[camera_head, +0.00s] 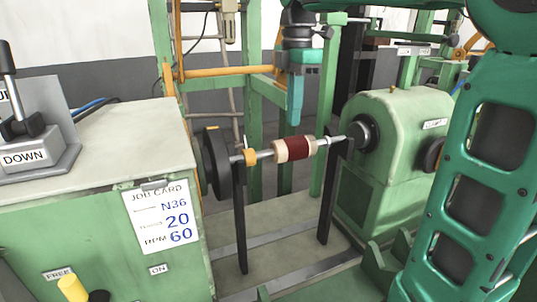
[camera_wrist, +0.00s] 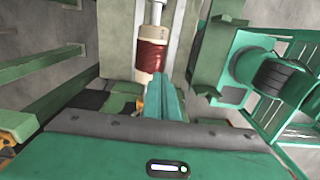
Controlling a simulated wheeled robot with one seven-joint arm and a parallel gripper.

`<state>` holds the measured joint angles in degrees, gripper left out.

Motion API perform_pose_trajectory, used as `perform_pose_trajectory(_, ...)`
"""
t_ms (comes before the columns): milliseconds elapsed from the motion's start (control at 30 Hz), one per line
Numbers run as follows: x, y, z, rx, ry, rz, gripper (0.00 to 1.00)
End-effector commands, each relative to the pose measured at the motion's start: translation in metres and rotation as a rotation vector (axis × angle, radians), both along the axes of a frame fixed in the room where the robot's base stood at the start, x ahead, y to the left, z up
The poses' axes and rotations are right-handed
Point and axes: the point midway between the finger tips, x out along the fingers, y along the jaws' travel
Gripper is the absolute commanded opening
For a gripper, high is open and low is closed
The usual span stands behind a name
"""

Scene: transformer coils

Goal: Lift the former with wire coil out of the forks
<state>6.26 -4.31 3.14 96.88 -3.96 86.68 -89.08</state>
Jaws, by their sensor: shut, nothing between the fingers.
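The former with its dark red wire coil (camera_head: 294,149) lies level on a metal shaft, with cream ends showing on both sides of the winding. The shaft rests across two upright black forks, the left fork (camera_head: 240,215) and the right fork (camera_head: 327,195). My gripper (camera_head: 294,120) points down just above the coil, fingers shut and empty. In the wrist view the coil (camera_wrist: 151,55) shows beyond the shut fingertips (camera_wrist: 168,80), and the fingers cover part of the former's near end. I cannot tell whether the fingertips touch the coil.
A green machine cabinet with a job card (camera_head: 161,216) stands at the left, and a lever box marked DOWN (camera_head: 32,142) sits on it. A green headstock (camera_head: 400,150) stands to the right of the forks. A green frame with orange bars (camera_head: 225,71) rises behind.

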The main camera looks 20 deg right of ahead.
Motion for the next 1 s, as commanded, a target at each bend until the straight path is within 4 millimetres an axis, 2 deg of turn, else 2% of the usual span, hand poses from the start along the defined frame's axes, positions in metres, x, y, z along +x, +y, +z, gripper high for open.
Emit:
perform_pose_trajectory(367, 0.0, 0.072, 0.0, 0.0, 0.001, 0.006, 0.0)
perform_pose_trajectory(500, -0.001, 0.068, -0.031, 0.0, 0.005, -0.002, 0.0)
perform_pose_trajectory(800, -0.001, 0.068, -0.083, 0.0, 0.003, -0.001, 0.0)
perform_pose_trajectory(1000, 0.0, 0.065, -0.101, 0.0, 0.0, -0.001, 0.0)
